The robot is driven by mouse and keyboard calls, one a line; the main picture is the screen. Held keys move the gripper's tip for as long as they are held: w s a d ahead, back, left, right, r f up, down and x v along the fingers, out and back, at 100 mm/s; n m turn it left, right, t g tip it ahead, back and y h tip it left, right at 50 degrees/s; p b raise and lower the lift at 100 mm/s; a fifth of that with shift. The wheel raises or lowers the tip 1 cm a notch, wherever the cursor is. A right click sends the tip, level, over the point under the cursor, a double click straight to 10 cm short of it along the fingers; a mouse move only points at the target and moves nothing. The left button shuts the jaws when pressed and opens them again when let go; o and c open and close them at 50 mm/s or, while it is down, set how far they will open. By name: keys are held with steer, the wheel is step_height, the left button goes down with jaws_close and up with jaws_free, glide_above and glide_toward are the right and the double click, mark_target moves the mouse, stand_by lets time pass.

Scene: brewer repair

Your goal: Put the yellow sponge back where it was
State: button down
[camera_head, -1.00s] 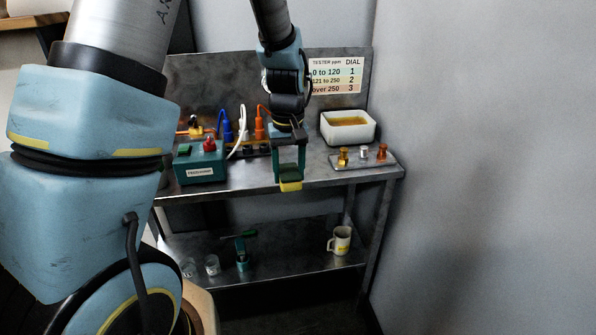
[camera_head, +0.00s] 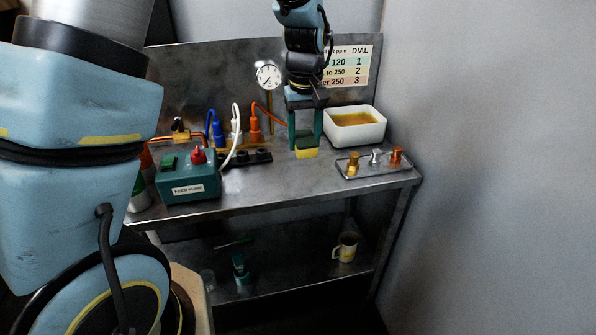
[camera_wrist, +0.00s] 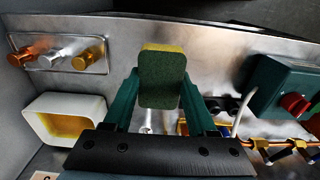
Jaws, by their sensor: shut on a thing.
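The yellow sponge (camera_head: 307,154) is held between the fingertips of my gripper (camera_head: 306,143), over the bench top just left of the white basin. In the wrist view the sponge (camera_wrist: 163,78) shows its dark green scouring face, with a yellow strip along the top. The two green fingers of my gripper (camera_wrist: 162,92) stand on either side of it. I cannot tell whether the sponge touches the bench top or hangs slightly above it.
The white basin (camera_head: 373,138) holds amber liquid. A tray (camera_head: 350,176) carries three metal knobs. The feed pump box (camera_head: 188,180), sockets (camera_head: 246,158) and coloured cables stand left. A gauge (camera_head: 268,76) stands behind. A mug (camera_head: 346,248) is on the lower shelf. Bench front is mostly clear.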

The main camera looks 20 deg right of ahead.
mark_target(303, 182)
step_height(303, 182, down, 10)
steer(key=shift+w+r+p, duration=0.1)
steer(key=shift+p, duration=1.15)
steer(key=shift+c, duration=1.2)
jaws_free()
steer(key=r+b, duration=0.1)
steer(key=r, duration=0.5)
steer(key=r+b, duration=0.1)
steer(key=r, duration=0.5)
steer(key=shift+s+a, duration=0.1)
steer(key=shift+s, duration=0.1)
steer(key=s+a, duration=0.1)
steer(key=a, duration=1.4)
steer(key=s+a+t, duration=0.1)
steer(key=s+a, duration=0.1)
steer(key=a, duration=1.3)
steer(key=shift+s, duration=0.3)
